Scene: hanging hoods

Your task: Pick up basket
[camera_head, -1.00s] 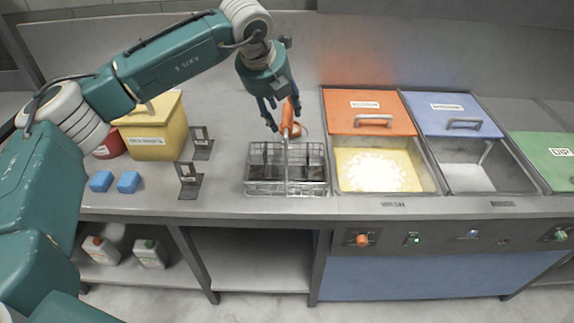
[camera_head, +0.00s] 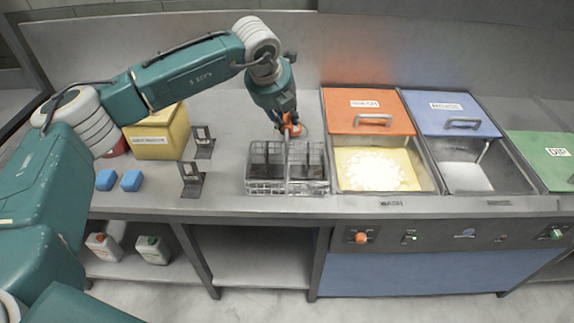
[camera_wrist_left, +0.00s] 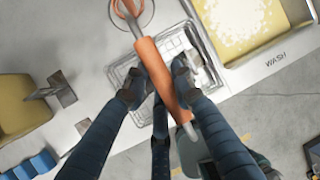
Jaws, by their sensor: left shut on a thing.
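A wire basket (camera_head: 264,188) with dark slots inside stands on the steel counter, just left of the wash tank. Its upright handle has an orange grip (camera_head: 292,124). My left gripper (camera_head: 287,122) comes down from above and is shut on that grip. In the left wrist view the fingers (camera_wrist_left: 160,88) lie on both sides of the orange grip (camera_wrist_left: 162,75), with the basket (camera_wrist_left: 128,72) below. The basket looks level and seems to rest on the counter. My right gripper does not show.
The wash tank (camera_head: 432,178) holds yellowish liquid with foam. An orange lid (camera_head: 365,98) and a blue lid (camera_head: 440,102) are behind the tanks. Two black stands (camera_head: 191,180), blue blocks (camera_head: 131,181) and a yellow box (camera_head: 160,140) are on the left. Counter between stands and basket is clear.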

